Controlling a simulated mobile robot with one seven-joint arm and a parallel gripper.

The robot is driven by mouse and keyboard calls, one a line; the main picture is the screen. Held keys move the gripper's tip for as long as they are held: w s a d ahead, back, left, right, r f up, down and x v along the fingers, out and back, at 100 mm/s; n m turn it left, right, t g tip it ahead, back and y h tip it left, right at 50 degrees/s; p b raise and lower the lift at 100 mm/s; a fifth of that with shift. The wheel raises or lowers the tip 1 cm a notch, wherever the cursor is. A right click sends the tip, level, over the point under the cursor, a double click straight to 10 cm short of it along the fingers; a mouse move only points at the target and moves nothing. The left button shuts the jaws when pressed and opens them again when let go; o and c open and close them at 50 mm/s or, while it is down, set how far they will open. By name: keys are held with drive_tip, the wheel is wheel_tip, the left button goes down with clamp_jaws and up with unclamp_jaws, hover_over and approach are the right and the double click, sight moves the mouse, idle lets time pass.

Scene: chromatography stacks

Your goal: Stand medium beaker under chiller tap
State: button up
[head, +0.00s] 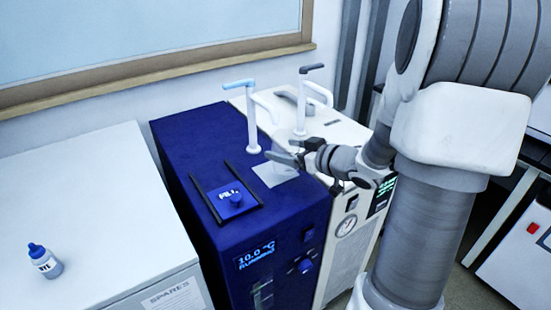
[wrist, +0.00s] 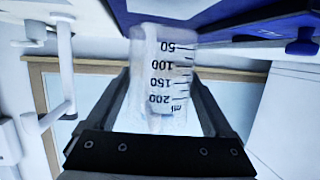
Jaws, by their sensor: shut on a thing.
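My gripper (head: 284,156) is shut on the clear medium beaker (wrist: 168,75), which sits between its two fingers in the wrist view. Its black scale reads upside down there, from 50 to 200 ml. A white tap (wrist: 66,70) shows left of the beaker in the wrist view.
A second white tap (head: 301,102) with a grey lever stands on the white unit (head: 345,130) to the right. A small blue-capped bottle (head: 45,262) stands on the left white cabinet (head: 90,200).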

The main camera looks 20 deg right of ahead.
drive_tip(key=w, duration=0.1)
drive_tip(key=w+a, duration=0.1)
drive_tip(key=w, duration=0.1)
drive_tip(key=shift+w+a, duration=0.1)
drive_tip(key=f, duration=0.1)
drive_tip(key=f+b, duration=0.2)
drive_tip(key=shift+w+a+f, duration=0.1)
drive_tip(key=shift+w+f, duration=0.15)
drive_tip(key=shift+f, duration=0.05)
drive_tip(key=shift+r, duration=0.1)
drive_tip(key=o, duration=1.2)
drive_tip(key=shift+c, duration=0.2)
